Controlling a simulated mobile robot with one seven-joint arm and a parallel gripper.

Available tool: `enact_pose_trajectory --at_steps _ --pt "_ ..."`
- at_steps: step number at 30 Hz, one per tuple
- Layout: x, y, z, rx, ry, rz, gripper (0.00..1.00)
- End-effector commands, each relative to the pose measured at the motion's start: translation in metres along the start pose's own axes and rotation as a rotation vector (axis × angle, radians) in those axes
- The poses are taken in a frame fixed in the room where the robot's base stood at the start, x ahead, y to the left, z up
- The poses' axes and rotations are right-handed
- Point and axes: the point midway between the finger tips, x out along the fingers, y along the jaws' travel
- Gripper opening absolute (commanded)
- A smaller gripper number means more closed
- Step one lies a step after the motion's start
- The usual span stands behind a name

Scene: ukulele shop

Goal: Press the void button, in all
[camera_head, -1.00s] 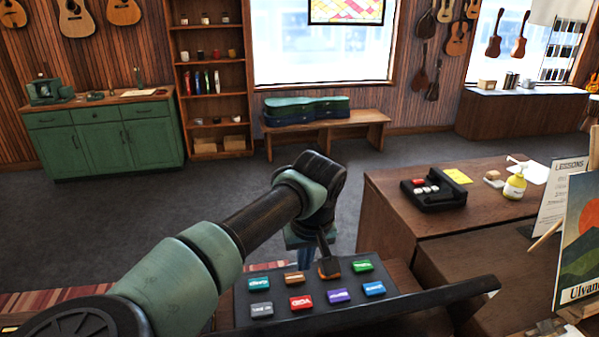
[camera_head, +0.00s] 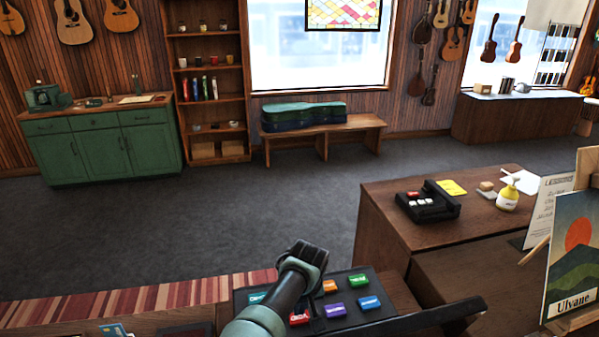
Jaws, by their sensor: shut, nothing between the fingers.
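The red void button (camera_head: 299,319) sits in the front row of a dark button panel (camera_head: 385,317) at the bottom of the view. My arm covers part of the panel's left side and the button's surroundings. Purple (camera_head: 335,309) and blue (camera_head: 368,303) buttons lie to the right. Orange (camera_head: 330,286) and green (camera_head: 358,280) buttons are behind, with a teal one (camera_head: 257,298) at left.
A poster (camera_head: 572,255) stands at the right edge. A striped rug (camera_head: 140,303) lies at left. The grey floor beyond is open.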

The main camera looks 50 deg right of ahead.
Motion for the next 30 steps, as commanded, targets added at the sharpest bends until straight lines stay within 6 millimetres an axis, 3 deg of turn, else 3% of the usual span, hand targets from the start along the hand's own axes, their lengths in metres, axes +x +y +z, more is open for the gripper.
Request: enact_pose_trajectory --at_steps 17,30 --pt "0.011 0.0 0.004 0.0 0.0 0.0 0.0" --pt "0.03 -0.001 0.011 0.001 -0.004 -0.002 0.0"
